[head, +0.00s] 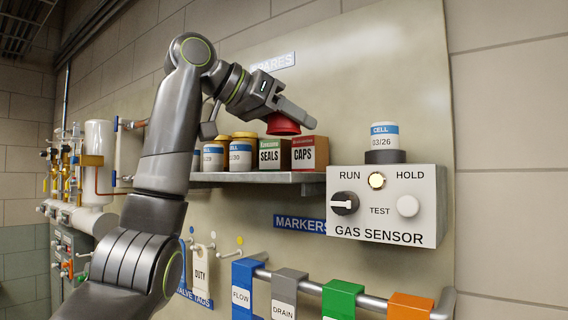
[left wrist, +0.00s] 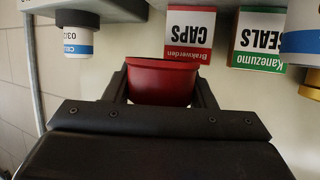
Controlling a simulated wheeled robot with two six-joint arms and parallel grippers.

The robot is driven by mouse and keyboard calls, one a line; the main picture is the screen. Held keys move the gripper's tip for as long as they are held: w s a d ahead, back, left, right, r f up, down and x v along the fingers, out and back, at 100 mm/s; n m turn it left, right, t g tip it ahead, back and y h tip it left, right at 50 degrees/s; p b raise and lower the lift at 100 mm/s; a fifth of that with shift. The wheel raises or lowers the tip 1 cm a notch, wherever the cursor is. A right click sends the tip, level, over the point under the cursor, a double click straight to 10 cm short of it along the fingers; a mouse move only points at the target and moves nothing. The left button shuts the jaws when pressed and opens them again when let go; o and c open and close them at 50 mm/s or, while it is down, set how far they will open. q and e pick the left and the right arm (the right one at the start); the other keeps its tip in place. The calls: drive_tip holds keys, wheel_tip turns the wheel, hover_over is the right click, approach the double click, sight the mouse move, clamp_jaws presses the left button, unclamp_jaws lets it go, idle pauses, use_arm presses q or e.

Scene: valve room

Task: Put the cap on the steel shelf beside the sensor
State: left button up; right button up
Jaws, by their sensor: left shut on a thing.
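My left gripper (head: 296,117) is shut on the red cap (head: 283,125). It holds the cap in the air in front of the boxes, above the steel shelf (head: 258,178) near its right end. In the left wrist view the red cap (left wrist: 162,80) sits between the two dark fingers. The gas sensor (head: 386,207) is a pale box on the wall, just right of the shelf, with a lit round lamp. A cell (head: 384,137) with a blue and white label stands in the dark socket on top of the sensor. My right gripper is not in view.
A CAPS box (head: 309,153), a SEALS box (head: 273,154) and several jars stand on the shelf. Below are a MARKERS sign (head: 300,223) and a rail with colored tags (head: 342,298). Pipes and valves (head: 75,190) are at the left.

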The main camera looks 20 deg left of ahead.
use_arm(q)
drive_tip(key=shift+w+f, duration=0.1)
drive_tip(key=shift+f, duration=0.55)
drive_tip(key=shift+w+f, duration=0.1)
drive_tip(key=shift+f, duration=0.2)
drive_tip(key=shift+d+f, duration=0.2)
drive_tip(key=shift+f, duration=0.3)
wheel_tip(320, 180, down, 3)
drive_tip(key=shift+a+r, duration=0.1)
drive_tip(key=shift+f, duration=0.35)
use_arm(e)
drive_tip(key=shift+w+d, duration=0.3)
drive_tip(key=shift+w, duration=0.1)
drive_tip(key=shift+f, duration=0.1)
